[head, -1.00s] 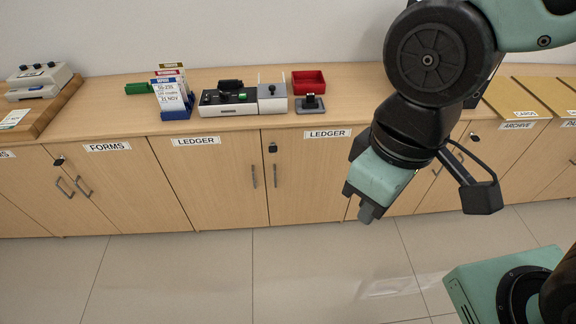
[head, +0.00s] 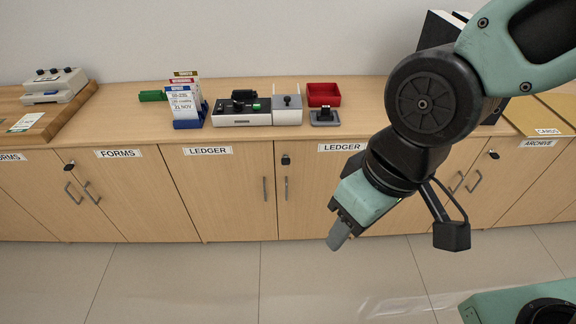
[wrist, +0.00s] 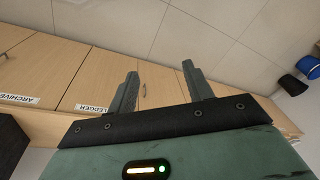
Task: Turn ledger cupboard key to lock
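The ledger cupboard has two light wood doors, a left one (head: 222,190) and a right one (head: 320,205), each with a LEDGER label and a vertical handle. The black key lock (head: 286,159) sits at the upper left of the right door; its turn angle is too small to tell. My gripper (head: 338,236) is in front of the right door's lower part, right of and below the lock, pointing down and left. In the wrist view my gripper (wrist: 160,92) has its two fingers apart with nothing between them. A LEDGER label (wrist: 92,109) shows there too.
The countertop holds a card rack (head: 187,110), a black-and-white device (head: 241,112), a grey box (head: 287,108), a stamp (head: 325,116) and a red tray (head: 323,94). FORMS (head: 110,190) and ARCHIVE cupboards flank the ledger one. The tiled floor (head: 180,280) in front is clear.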

